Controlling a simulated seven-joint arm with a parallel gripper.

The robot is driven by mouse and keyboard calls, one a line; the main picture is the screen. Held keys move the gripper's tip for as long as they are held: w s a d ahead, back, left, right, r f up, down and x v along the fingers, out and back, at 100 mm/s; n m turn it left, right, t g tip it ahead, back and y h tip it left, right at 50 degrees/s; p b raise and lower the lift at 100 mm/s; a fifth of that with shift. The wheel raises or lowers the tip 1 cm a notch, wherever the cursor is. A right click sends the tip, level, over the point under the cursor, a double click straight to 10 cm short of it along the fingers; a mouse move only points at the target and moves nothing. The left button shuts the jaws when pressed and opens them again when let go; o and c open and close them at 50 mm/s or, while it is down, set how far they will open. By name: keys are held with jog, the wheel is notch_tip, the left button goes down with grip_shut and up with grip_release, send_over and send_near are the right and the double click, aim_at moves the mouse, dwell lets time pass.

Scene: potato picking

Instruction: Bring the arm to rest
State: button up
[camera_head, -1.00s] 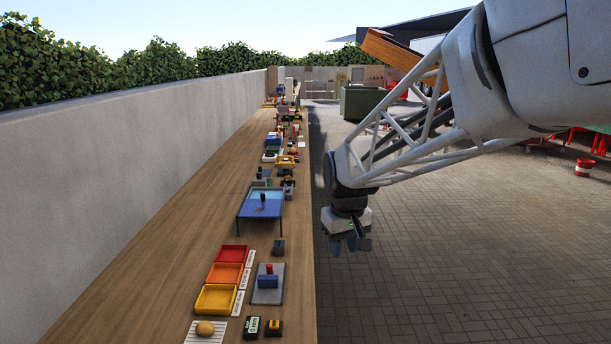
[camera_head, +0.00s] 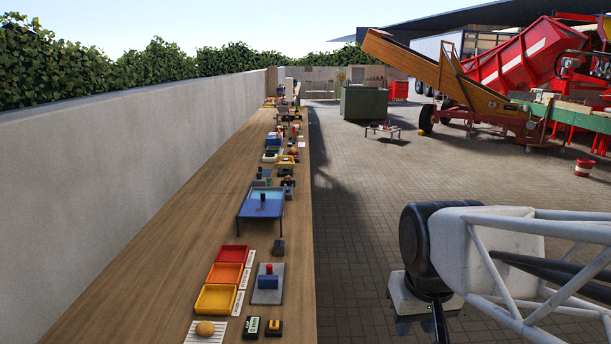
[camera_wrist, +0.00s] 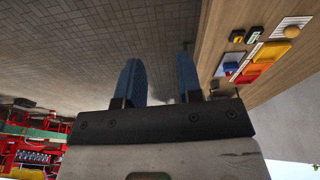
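My gripper (camera_head: 416,322) hangs over the paved yard, to the right of the long bench, at the lower right of the head view. In the wrist view its two blue fingers (camera_wrist: 160,75) stand apart with a gap between them and nothing in it. In the head view the fingertips are small and dark below the wrist. The white lattice arm reaches in from the right edge.
The wooden bench (camera_head: 150,290) runs along a concrete wall (camera_head: 120,150). On it are a potato (camera_head: 205,328), yellow (camera_head: 216,299), orange (camera_head: 225,273) and red (camera_head: 233,254) trays, and a blue-topped stand (camera_head: 262,204). Red machinery (camera_head: 515,62) stands far off. The paving around my gripper is clear.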

jog(key=s+d+f+m, duration=0.1)
jog(key=s+f, duration=0.1)
jog(key=s, duration=0.4)
jog(key=shift+d, duration=0.2)
jog(key=shift+r, duration=0.1)
dwell(2.4)
